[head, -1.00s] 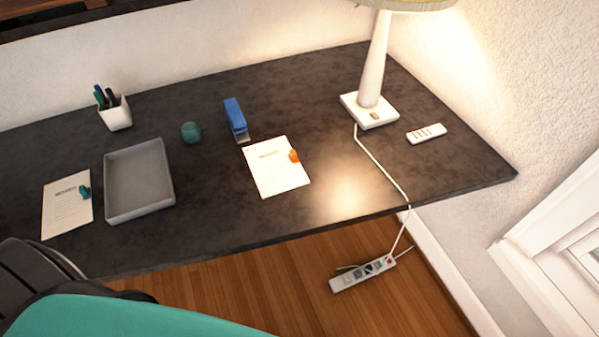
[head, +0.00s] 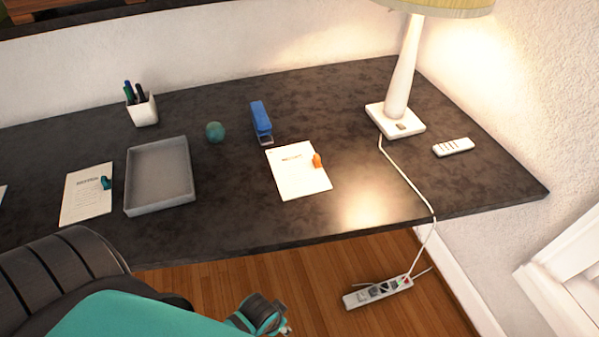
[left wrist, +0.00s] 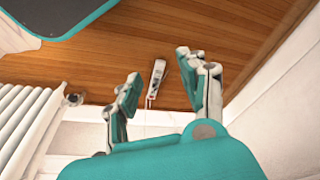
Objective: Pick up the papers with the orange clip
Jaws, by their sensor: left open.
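My left arm comes in at the lower left of the head view, below the desk's front edge and apart from the papers. In the left wrist view my left gripper (left wrist: 160,68) is open and empty, facing the wooden floor. The papers do not show in the wrist view. My right gripper is not in view.
On the desk (head: 225,215) are a blue stapler (head: 261,122), green ball (head: 215,132), grey tray (head: 158,178), teal-clipped papers (head: 86,197), pen cup (head: 142,110), lamp (head: 402,85) and remote (head: 453,147). A power strip (head: 378,291) lies on the floor; a radiator (left wrist: 30,120) shows in the wrist view.

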